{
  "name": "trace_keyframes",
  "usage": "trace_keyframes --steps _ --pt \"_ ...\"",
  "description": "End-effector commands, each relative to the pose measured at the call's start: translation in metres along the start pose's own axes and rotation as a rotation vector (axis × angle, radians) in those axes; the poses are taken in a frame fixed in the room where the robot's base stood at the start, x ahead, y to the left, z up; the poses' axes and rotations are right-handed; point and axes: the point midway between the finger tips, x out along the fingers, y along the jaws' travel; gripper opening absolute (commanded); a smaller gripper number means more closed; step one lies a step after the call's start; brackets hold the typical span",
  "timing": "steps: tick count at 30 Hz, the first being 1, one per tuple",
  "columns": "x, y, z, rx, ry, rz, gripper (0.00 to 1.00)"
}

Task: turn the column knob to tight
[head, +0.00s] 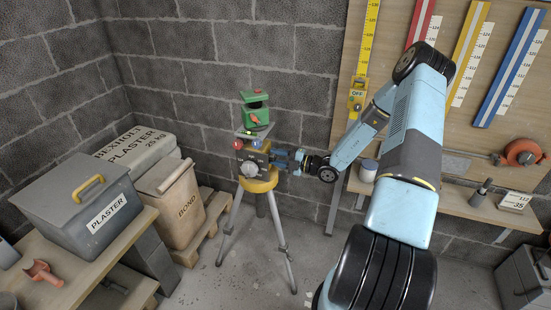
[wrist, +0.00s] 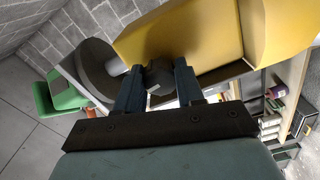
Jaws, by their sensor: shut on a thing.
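A tripod (head: 230,228) stands on the floor in front of the block wall. Its yellow head (head: 262,182) has a dark face with a round grey dial, and it also fills the top of the wrist view (wrist: 185,40). My gripper (head: 272,158) reaches in from the right side of the head. In the wrist view its two fingers (wrist: 157,78) are shut on a small dark knob (wrist: 157,74), which I take to be the column knob. The knob's far side is hidden, and no tight mark is readable.
A green device (head: 256,108) sits on the plate atop the head. A wooden board with coloured rulers and a narrow shelf (head: 455,203) is at right.

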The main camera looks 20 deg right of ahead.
Motion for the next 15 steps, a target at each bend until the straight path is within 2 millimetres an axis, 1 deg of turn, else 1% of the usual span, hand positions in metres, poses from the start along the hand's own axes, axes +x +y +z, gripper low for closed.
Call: trace_keyframes --steps 1,7,15 --pt "-0.0015 -0.0009 0.0031 0.014 -0.007 -0.003 0.07" --pt "-0.0013 -0.0012 0.0027 0.054 -0.007 -0.003 0.07" --pt "-0.0010 -0.0015 0.0022 0.063 -0.006 -0.003 0.07"
